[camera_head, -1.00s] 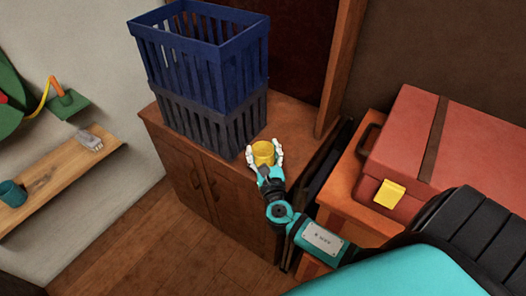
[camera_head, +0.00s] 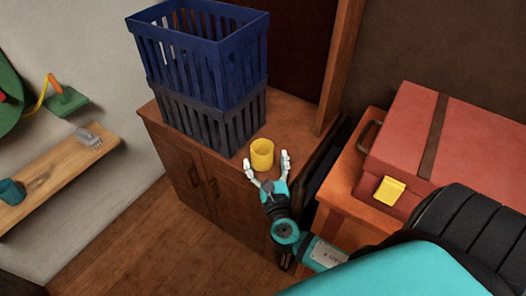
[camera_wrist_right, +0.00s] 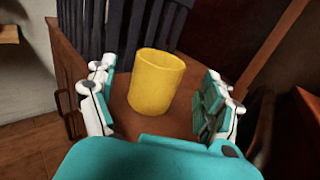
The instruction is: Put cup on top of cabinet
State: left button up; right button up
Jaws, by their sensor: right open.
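A yellow cup (camera_head: 262,154) stands upright on top of the wooden cabinet (camera_head: 291,125), in front of the stacked crates. It also shows in the right wrist view (camera_wrist_right: 156,82), between the spread fingers and apart from them. My right gripper (camera_head: 267,164) is open and empty at the cabinet's front edge, with a finger on either side, just short of the cup. Its fingers also show in the right wrist view (camera_wrist_right: 158,98). My left gripper is not in view.
A blue crate (camera_head: 235,60) sits on a grey crate (camera_head: 240,120) on the cabinet, behind and left of the cup. A red case (camera_head: 450,130) lies on an orange-brown stand to the right. A wall shelf (camera_head: 55,172) holds a teal mug (camera_head: 11,192).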

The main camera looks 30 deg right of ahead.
jog(key=v, duration=0.6)
jog(key=shift+s+b, duration=0.2)
jog(key=shift+b, duration=0.1)
jog(key=shift+a, duration=0.1)
